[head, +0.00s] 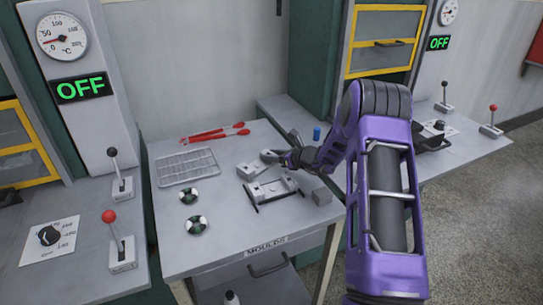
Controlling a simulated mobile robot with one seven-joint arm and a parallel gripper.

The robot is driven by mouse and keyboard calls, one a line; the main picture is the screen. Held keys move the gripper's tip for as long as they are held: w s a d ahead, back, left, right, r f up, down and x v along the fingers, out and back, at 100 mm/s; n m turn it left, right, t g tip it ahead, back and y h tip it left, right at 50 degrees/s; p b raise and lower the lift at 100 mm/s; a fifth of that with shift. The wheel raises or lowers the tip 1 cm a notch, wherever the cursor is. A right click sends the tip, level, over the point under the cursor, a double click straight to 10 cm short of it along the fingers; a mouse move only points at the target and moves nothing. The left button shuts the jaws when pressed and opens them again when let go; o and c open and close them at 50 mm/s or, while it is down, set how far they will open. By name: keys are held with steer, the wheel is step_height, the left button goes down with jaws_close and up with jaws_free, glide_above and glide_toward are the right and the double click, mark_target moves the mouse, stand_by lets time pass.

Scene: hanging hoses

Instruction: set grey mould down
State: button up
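My purple arm reaches in from the right, and my gripper (284,154) is just above and behind the mould, low over the table. Grey metal parts (255,170) show directly beside the fingers. They blend with the fingers, so I cannot tell whether the gripper grips them.
A wire rack (187,167), red tongs (215,132) and two black-and-white round pieces (196,225) (188,196) are on the table's left. A blue cylinder (317,134) stands behind. Lever consoles flank the table.

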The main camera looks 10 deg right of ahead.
steer(key=o, duration=0.4)
steer(key=shift+o, duration=0.2)
steer(key=shift+r, duration=0.15)
steer(key=shift+s+d+r, duration=0.1)
steer(key=shift+s+d, duration=0.15)
steer(key=shift+s, duration=0.05)
steer(key=v, duration=1.1)
steer(key=shift+s, duration=0.15)
steer(key=shift+a, duration=0.1)
